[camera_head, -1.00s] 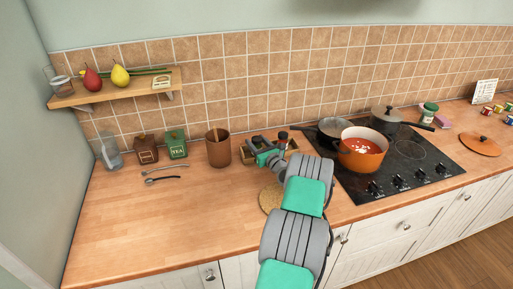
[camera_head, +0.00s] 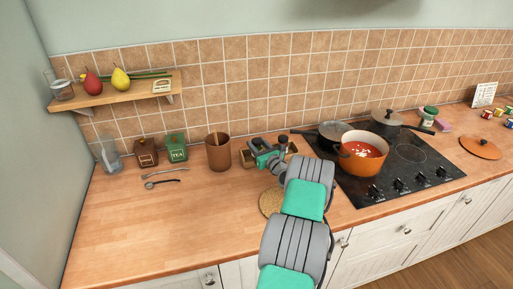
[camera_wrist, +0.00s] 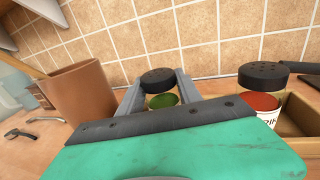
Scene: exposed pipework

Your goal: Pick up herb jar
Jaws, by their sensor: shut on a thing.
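The herb jar (camera_wrist: 161,87) has a black perforated lid and green contents. In the wrist view it stands upright between the two fingers of my gripper (camera_wrist: 160,93), which are shut on it. Its lower part is hidden behind my gripper's body. In the head view my gripper (camera_head: 262,149) is at the wooden spice box (camera_head: 246,158), and the herb jar cannot be made out there.
A second jar with red contents (camera_wrist: 262,101) stands close on the right in the box. A brown utensil pot (camera_head: 218,153) stands close on the left. The hob (camera_head: 400,180) with pots is to the right. The counter front left is clear.

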